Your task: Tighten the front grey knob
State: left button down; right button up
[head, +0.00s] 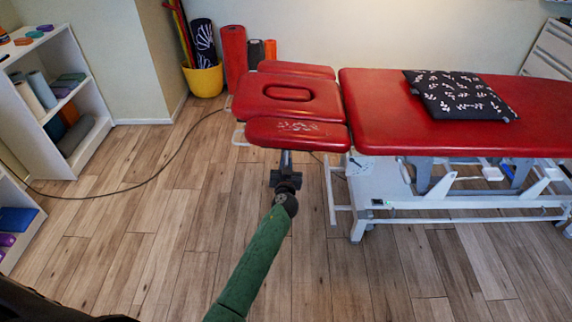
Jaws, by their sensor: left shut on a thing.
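The red treatment table has a head section (290,95) with an oval face opening at its left end, and a front red armrest pad (298,132) on its near side. My left gripper (285,172), at the end of the green-sleeved arm, is just below and in front of this pad. It is shut at the spot under the pad, where the front grey knob sits. The knob itself is hidden by the gripper and the pad, so its turn cannot be told. My right gripper is not in view.
A dark patterned pillow (460,95) lies on the main red pad (420,120). The white table frame (365,205) stands right of my gripper. A cable (145,182) crosses the wooden floor. White shelves (55,90) stand left; a yellow bucket (204,80) is behind.

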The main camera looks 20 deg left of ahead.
pick_arm(q)
jog(key=m+b, duration=0.2)
jog(key=m, duration=0.3)
jog(key=shift+d+f, duration=0.1)
jog(key=shift+m, duration=0.9)
jog(key=shift+d+m, duration=0.1)
jog(key=shift+m, duration=0.8)
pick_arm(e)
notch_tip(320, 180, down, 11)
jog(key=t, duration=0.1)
pick_arm(q)
jog(key=shift+m, duration=0.9)
jog(key=m, duration=0.2)
jog(key=shift+m, duration=0.4)
jog(key=m+p, duration=0.1)
jog(key=m, duration=0.2)
jog(key=shift+f, duration=0.2)
jog(key=shift+d+m, duration=0.1)
jog(key=shift+m, duration=0.6)
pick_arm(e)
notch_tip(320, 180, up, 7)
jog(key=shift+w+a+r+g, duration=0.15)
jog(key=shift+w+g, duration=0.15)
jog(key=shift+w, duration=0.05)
